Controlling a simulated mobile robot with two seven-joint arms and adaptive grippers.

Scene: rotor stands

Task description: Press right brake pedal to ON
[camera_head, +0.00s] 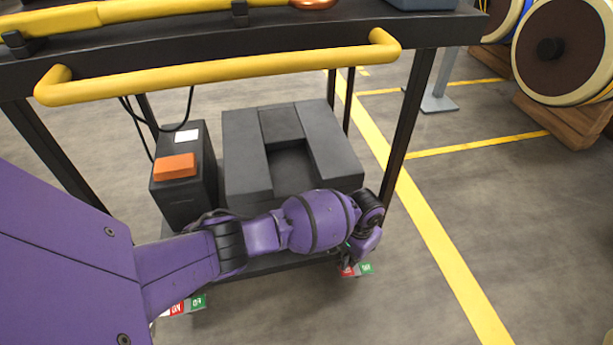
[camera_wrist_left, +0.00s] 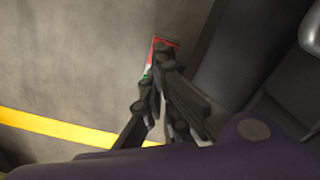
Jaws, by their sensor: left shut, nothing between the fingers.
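The right brake pedal (camera_head: 365,269) is a small tab with a red part and a green part, low at the cart's front right corner. In the left wrist view the pedal (camera_wrist_left: 172,43) shows its red end, partly covered by my fingers. My left gripper (camera_wrist_left: 156,70) is shut and empty, its fingertips over or right beside the pedal; I cannot tell if they touch it. In the head view the wrist mostly hides the gripper (camera_head: 350,258). The left brake pedal (camera_head: 187,305) is similar, at the front left corner, partly behind my arm. My right gripper is not in view.
The cart's yellow handle (camera_head: 230,68) and dark top sit above my arm. A dark box with an orange block (camera_head: 175,167) and a grey notched block (camera_head: 335,150) rest on the lower shelf. A cart leg (camera_head: 408,125) stands close to my wrist.

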